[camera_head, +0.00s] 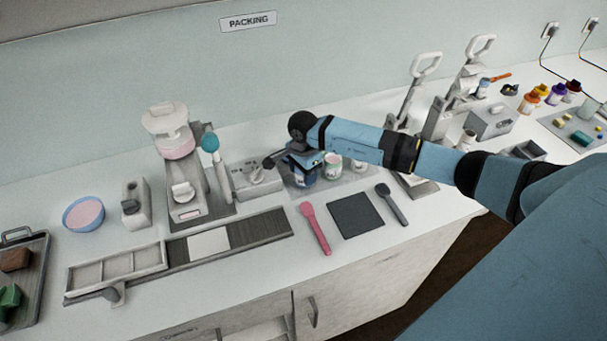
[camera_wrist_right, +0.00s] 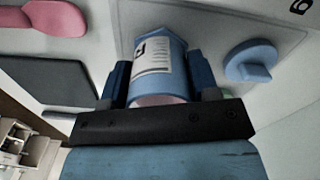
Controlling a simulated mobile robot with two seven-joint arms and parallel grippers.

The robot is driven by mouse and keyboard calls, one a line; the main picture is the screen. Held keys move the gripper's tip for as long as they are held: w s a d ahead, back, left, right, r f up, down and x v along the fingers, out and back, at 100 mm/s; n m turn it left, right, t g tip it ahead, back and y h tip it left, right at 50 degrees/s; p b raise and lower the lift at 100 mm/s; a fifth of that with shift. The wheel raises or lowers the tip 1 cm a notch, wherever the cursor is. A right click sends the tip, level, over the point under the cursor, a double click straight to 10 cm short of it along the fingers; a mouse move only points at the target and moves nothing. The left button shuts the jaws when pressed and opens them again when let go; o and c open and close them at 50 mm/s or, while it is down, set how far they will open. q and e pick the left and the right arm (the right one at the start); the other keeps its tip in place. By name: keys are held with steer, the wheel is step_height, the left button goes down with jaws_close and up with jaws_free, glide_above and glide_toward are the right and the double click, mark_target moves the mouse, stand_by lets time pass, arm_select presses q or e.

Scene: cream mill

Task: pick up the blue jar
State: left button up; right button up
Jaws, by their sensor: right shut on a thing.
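The blue jar (camera_wrist_right: 160,50) fills the middle of the right wrist view. It has a white label with dark print, and its open end shows pale pink inside. My right gripper (camera_wrist_right: 157,78) has a finger on each side of it and is shut on it. In the head view the blue jar (camera_head: 304,180) shows partly below my right gripper (camera_head: 303,163), over the pale mat (camera_head: 352,184). The gripper and wrist hide its upper part. I cannot tell whether it is clear of the mat. My left gripper is not in view.
A jar with a pinkish top (camera_head: 333,167) stands close right of the blue jar. A round blue lid-like piece (camera_wrist_right: 250,61) lies beside it. A pink spatula (camera_head: 316,228), a dark square pad (camera_head: 355,215) and a dark spatula (camera_head: 391,204) lie in front. A grey box (camera_head: 257,183) stands left.

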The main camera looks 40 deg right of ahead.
step_height(320, 180, up, 19)
steer(key=b, duration=0.3)
steer(key=shift+r, duration=0.15)
steer(key=shift+s, duration=0.1)
stand_by(0.4)
